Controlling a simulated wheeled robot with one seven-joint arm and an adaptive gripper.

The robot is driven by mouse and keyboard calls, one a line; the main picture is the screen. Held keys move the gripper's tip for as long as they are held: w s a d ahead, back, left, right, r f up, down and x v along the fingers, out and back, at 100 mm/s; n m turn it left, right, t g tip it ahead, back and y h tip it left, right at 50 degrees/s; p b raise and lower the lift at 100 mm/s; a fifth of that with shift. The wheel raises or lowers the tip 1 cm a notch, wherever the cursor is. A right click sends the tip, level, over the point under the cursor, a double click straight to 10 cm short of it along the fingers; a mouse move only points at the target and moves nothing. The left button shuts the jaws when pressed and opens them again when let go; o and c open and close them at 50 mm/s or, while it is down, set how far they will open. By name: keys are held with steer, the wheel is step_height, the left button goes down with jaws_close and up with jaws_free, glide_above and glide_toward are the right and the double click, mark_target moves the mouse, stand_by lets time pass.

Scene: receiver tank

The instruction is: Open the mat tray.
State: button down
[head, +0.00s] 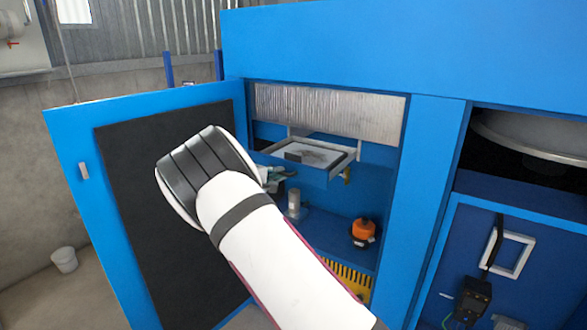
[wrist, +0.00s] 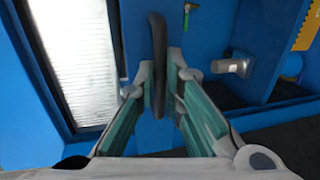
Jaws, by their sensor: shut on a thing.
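The mat tray (head: 334,159) is in the open blue cabinet, below a ribbed silver panel. It has a pale rim, a blue front and a grey inside with a small dark piece in it, and its top is partly visible. My gripper (head: 274,178) is at the left part of the tray front, mostly hidden behind my wrist in the head view. In the wrist view, my gripper (wrist: 160,92) has its green-grey fingers shut on a dark bar handle (wrist: 157,45) in front of a blue face.
The cabinet door (head: 82,170) stands open at left, close to my wrist. Below the tray are a grey cylinder (head: 294,203), an orange-and-black item (head: 363,231) and a yellow slotted strip (head: 349,279). The ribbed panel (head: 327,115) hangs above. A white bucket (head: 64,260) stands on the floor.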

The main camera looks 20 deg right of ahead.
steer(key=shift+f+p+v, duration=0.25)
steer(key=shift+p+v, duration=0.05)
steer(key=shift+v, duration=0.85)
steer(key=shift+f+p+v, duration=0.25)
steer(key=shift+p+v, duration=0.05)
steer(key=shift+v, duration=0.85)
steer(key=shift+a, duration=0.1)
steer(key=c, duration=1.7)
jaws_free()
steer(key=v, duration=1.2)
